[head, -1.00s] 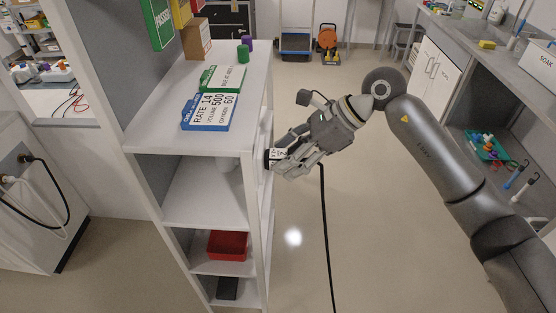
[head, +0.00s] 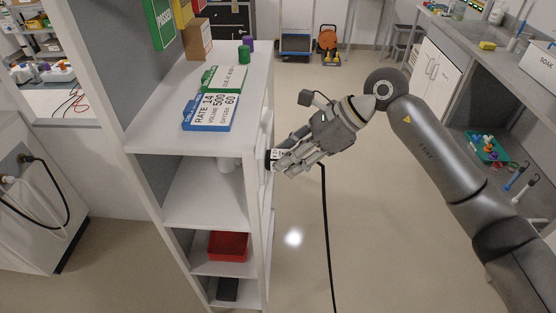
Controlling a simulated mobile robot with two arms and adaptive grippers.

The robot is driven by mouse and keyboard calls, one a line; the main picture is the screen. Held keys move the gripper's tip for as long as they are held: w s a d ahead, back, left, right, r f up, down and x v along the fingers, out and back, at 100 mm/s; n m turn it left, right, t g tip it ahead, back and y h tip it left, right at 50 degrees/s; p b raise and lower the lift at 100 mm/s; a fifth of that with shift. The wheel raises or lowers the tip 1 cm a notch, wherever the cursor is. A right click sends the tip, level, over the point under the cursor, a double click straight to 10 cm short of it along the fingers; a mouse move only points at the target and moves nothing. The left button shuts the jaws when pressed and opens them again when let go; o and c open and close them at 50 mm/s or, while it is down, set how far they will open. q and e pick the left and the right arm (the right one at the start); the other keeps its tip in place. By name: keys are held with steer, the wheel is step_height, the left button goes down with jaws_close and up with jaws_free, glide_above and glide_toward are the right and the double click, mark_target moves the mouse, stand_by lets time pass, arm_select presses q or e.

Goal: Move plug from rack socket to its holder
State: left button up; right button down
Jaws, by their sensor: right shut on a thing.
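My right gripper (head: 285,160) is at the right side of the white shelf rack (head: 205,195), with its fingers pointing left toward the rack's side panel. It is shut on the plug (head: 274,157), a small dark piece with a white printed label, mostly hidden by the fingers. A black cable (head: 326,235) hangs from beneath the gripper to the floor. I cannot tell whether the plug is in the socket, which is hidden at the rack's side. The holder cannot be made out. My left gripper is not in view.
A red bin (head: 228,246) sits on a lower shelf. A workbench (head: 466,68) stands right.

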steer(key=shift+d, duration=0.15)
steer(key=shift+d+b, duration=0.85)
steer(key=shift+d, duration=1.8)
steer(key=s+d+f+m+t+h, duration=0.1)
steer(key=s+d+f+m+t, duration=0.4)
steer(key=s+d, duration=0.7)
steer(key=shift+d+f+m+h, duration=0.3)
steer(key=shift+d+f+m, duration=0.55)
steer(key=shift+m, duration=0.25)
